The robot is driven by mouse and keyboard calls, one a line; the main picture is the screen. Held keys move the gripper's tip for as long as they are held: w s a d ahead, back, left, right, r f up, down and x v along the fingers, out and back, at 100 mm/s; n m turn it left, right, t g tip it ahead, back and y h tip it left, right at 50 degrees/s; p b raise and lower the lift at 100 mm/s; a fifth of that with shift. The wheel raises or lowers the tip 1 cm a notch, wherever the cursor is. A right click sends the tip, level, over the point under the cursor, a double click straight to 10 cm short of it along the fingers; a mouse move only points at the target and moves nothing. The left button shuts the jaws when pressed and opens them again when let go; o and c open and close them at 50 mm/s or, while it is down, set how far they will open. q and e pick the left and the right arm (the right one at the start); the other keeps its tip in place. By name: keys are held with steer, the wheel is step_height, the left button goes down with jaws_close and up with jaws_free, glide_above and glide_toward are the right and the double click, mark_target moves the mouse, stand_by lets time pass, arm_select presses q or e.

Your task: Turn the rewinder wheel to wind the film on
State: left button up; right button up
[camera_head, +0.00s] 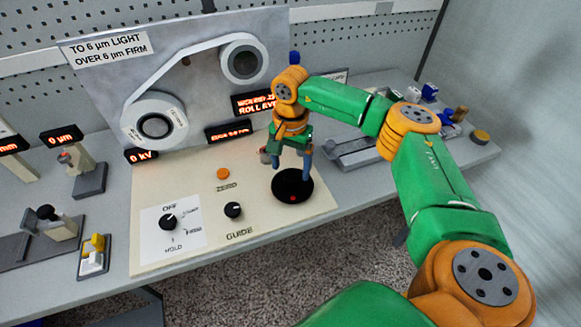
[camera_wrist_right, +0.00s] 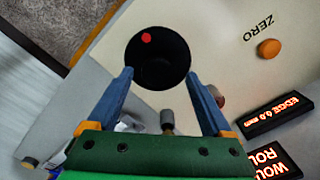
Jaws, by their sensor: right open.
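The black rewinder wheel (camera_head: 293,187) with a red mark lies flat on the cream panel (camera_head: 259,215). In the right wrist view the wheel (camera_wrist_right: 158,58) shows beyond the fingertips, roughly centred between them. My right gripper (camera_head: 291,172) points down over the wheel with its blue fingers apart and nothing between them; whether they touch it I cannot tell. It also shows in the right wrist view (camera_wrist_right: 158,77). The pale film (camera_head: 168,69) runs from the lower-left reel (camera_head: 154,117) up to the upper-right reel (camera_head: 243,60). My left gripper is out of view.
The panel also has an orange ZERO button (camera_head: 223,174), a GUIDE knob (camera_head: 233,210) and an OFF/HOLD selector knob (camera_head: 168,222). A yellow switch (camera_head: 94,250) stands at the left. A grey rail fixture (camera_head: 355,150) lies right of the gripper.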

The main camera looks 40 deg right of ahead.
steer(key=shift+f, duration=1.05)
steer(key=shift+s+d+f, duration=0.1)
steer(key=shift+s+d, duration=0.15)
steer(key=shift+d, duration=0.05)
steer(key=shift+w+a, duration=0.15)
steer(key=c, duration=0.7)
jaws_close()
steer(key=shift+m, duration=0.5)
